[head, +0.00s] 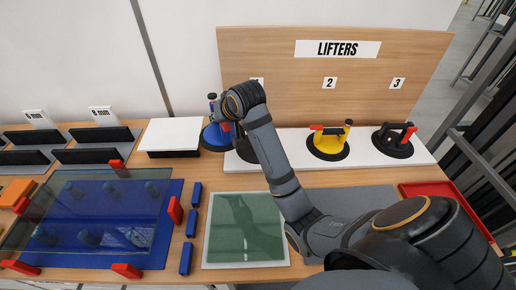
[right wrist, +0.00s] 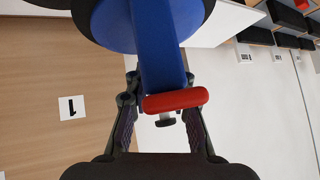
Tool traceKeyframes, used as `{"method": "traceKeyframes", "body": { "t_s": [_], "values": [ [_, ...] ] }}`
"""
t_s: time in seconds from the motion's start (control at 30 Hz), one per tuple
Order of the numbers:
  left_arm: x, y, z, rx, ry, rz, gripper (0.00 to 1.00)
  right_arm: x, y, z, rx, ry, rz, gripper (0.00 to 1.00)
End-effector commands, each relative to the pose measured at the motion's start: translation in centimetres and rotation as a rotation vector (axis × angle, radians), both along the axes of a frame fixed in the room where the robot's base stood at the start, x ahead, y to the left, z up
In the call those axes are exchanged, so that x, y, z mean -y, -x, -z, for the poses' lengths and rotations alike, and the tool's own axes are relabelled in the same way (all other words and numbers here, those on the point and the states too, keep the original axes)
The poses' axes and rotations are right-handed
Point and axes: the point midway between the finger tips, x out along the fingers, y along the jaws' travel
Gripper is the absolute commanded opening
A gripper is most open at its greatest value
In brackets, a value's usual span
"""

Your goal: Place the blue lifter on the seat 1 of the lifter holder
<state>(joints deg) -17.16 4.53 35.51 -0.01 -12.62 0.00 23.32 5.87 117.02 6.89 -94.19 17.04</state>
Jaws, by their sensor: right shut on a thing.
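The blue lifter (head: 214,137) has a blue body, a dark round pad and a red lever (right wrist: 175,101). My right gripper (head: 217,108) is shut on its blue handle (right wrist: 158,60), with a finger on each side in the right wrist view. The lifter is at the left end of the lifter holder (head: 290,150), left of the partly hidden number sign; the right wrist view shows sign 1 (right wrist: 71,107). A dark round shape (head: 246,150) beside it is partly behind my arm; I cannot tell what it is. Whether the lifter touches the holder is unclear. My left gripper is not in view.
A yellow lifter (head: 328,143) stands below sign 2 and a black lifter with a red lever (head: 394,140) below sign 3. In front lie a green glass pane (head: 245,228), blue blocks (head: 190,222) and a glazed blue frame (head: 95,222).

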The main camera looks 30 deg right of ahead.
Motion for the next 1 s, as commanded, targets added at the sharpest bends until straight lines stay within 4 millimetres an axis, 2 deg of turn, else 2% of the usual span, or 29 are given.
{"method": "traceKeyframes", "body": {
  "t_s": [0.17,0.27,0.57,0.7,0.83,1.0],
  "values": [
    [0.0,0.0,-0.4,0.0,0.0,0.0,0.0,0.8,-0.1,0.0,0.006,0.006,0.001,0.0],
    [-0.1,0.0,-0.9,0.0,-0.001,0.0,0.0,2.5,0.0,0.5,0.005,0.011,0.003,0.0],
    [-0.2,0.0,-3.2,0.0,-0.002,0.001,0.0,9.5,0.0,3.5,0.001,0.011,0.003,0.0],
    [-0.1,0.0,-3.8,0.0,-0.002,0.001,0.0,11.4,-0.1,6.3,0.001,0.002,0.001,0.0],
    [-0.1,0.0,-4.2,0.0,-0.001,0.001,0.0,12.7,-0.2,7.9,0.006,0.001,0.0,0.0],
    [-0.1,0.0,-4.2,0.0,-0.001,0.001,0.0,13.2,-0.3,8.7,0.009,0.001,-0.002,0.0]
  ]
}}
